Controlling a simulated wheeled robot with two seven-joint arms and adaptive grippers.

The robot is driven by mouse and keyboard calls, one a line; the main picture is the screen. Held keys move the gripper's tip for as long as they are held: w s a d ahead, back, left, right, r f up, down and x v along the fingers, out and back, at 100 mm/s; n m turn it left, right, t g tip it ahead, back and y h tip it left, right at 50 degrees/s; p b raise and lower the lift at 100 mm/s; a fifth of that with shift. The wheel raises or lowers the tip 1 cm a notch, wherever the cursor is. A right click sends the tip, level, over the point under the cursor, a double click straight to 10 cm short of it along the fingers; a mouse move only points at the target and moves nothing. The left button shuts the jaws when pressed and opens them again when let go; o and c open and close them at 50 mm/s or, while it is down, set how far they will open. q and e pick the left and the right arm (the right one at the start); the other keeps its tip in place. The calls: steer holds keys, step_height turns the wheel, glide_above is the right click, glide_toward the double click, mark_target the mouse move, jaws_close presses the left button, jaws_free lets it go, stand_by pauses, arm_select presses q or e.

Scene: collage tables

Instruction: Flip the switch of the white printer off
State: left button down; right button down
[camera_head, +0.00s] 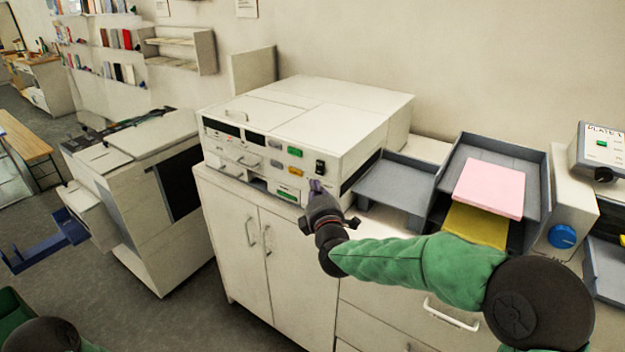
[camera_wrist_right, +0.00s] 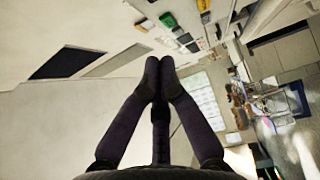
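The white printer (camera_head: 310,125) sits on a white cabinet in the middle of the head view. Its front panel has a black switch (camera_head: 320,167) near the right end, right of a green button (camera_head: 295,152) and an orange button (camera_head: 296,172). My right gripper (camera_head: 317,185) is just below and in front of the switch. Whether it touches the panel I cannot tell. In the right wrist view its fingertips (camera_wrist_right: 161,66) are together with nothing between them, and the panel's green button (camera_wrist_right: 167,20) shows beyond. The left gripper is out of view.
Grey trays (camera_head: 395,190) lie right of the printer, one holding pink paper (camera_head: 488,188) and yellow paper (camera_head: 475,227). A label device (camera_head: 603,150) stands at the far right.

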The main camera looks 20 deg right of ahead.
steer(key=s, duration=0.3)
steer(key=shift+s+a+r, duration=0.1)
steer(key=shift+s, duration=0.05)
stand_by(0.4)
steer(key=s+a+f+m+g+y, duration=0.1)
steer(key=s+a+f+m+g, duration=0.15)
steer(key=f, duration=0.85)
steer(key=s+a+f+m+g+y, duration=0.2)
steer(key=s+f+m+g, duration=0.15)
steer(key=f, duration=0.85)
steer(key=s+a+f+m+g+y, duration=0.1)
steer(key=s+a+f+m+g, duration=0.15)
steer(key=f, duration=0.85)
steer(key=s+a+f+m+g+y, duration=0.1)
steer(key=s+f+m+g, duration=0.3)
steer(key=s+f, duration=0.5)
steer(key=s+a+f+m+g+y, duration=0.1)
steer(key=s+a+f+m+g, duration=0.3)
steer(key=s, duration=1)
step_height(320, 180, down, 5)
steer(key=m+g, duration=0.1)
steer(key=m, duration=0.2)
steer(key=shift+s, duration=0.35)
steer(key=shift+d+r, duration=0.1)
